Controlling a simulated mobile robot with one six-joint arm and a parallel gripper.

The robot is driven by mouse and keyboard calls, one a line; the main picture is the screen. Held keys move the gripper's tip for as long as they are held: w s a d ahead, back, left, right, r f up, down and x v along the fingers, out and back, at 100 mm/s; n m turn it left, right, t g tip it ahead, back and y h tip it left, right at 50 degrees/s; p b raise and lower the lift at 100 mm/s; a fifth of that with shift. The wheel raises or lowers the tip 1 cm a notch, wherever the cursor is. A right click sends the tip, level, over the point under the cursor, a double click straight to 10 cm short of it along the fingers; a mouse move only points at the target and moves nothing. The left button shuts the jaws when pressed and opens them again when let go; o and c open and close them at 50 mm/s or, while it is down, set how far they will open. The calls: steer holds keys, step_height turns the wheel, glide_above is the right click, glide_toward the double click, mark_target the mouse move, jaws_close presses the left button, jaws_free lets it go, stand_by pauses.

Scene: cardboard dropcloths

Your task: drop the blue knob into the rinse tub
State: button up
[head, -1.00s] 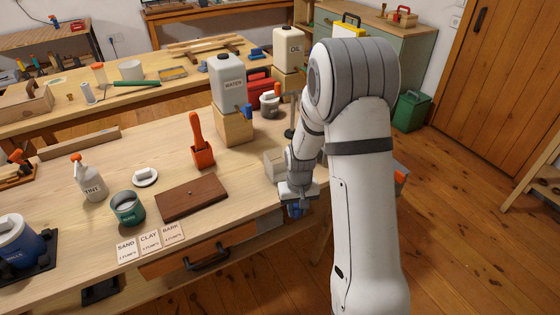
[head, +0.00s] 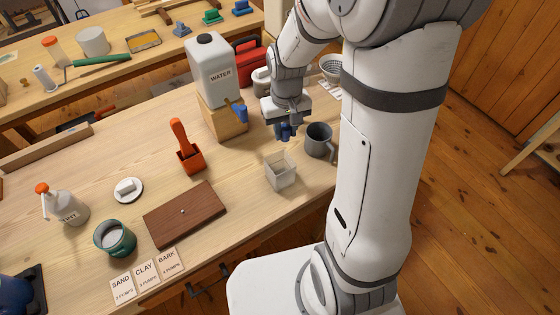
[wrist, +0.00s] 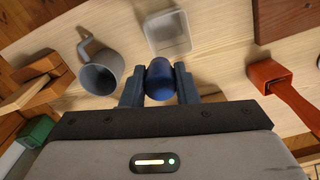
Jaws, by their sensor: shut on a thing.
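The blue knob (wrist: 160,80) is between the two fingers of my gripper (wrist: 159,88), which is shut on it. In the head view the knob (head: 285,131) hangs under my gripper (head: 284,126), above the bench between the water jug and a grey mug. The small pale square tub (head: 281,170), which looks like the rinse tub, stands open on the bench, nearer the front edge than my gripper. In the wrist view the tub (wrist: 167,33) is just beyond the knob, apart from it. I see nothing in the tub.
The grey mug (head: 319,138) stands close to the right of the tub. The water jug (head: 211,68) sits on a wooden block (head: 222,119) to the left. The bench around the tub is mostly clear.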

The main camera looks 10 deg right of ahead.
step_height(320, 180, down, 6)
steer(key=b, duration=0.4)
steer(key=shift+d+r, duration=0.1)
steer(key=shift+r, duration=0.05)
steer(key=o, duration=0.9)
steer(key=shift+r, duration=0.1)
step_height(320, 180, up, 8)
steer(key=shift+f, duration=0.2)
steer(key=shift+s, duration=0.1)
